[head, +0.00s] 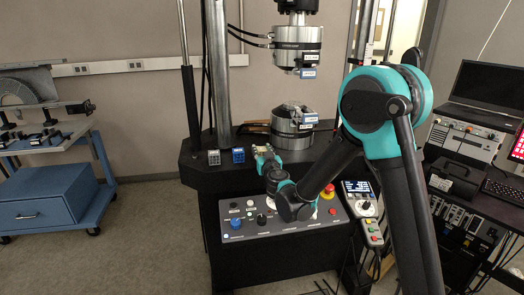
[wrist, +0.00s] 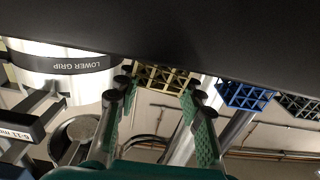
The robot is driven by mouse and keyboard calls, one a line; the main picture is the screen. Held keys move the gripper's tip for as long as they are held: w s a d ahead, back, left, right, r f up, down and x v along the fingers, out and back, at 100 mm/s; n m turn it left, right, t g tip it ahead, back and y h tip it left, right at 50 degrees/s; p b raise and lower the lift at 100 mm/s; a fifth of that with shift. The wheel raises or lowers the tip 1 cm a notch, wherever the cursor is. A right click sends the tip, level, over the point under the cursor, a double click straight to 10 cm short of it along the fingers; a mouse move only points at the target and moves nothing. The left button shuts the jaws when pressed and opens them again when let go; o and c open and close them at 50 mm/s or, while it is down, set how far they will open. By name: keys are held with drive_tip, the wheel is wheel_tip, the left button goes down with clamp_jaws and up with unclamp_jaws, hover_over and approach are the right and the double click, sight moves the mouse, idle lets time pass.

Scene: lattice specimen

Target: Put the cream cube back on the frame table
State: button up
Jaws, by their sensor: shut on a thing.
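The cream lattice cube (wrist: 163,77) sits between the fingertips of my gripper (wrist: 157,84) in the wrist view, which looks upside down. My gripper is shut on it, with a green-padded finger on either side. The cube borders the dark frame table in that view; I cannot tell whether it touches. In the head view my gripper (head: 261,152) is at the front of the black frame table (head: 205,172), right of the blue cube, and the cream cube is mostly hidden there.
A blue lattice cube (head: 238,155) and a grey one (head: 214,157) stand on the table to the left. The lower grip (head: 293,130) stands behind, beneath the upper grip (head: 298,50). A control panel (head: 285,218) with buttons is below the table's front.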

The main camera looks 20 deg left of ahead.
drive_tip(key=o, duration=1.1)
drive_tip(key=shift+f, duration=0.1)
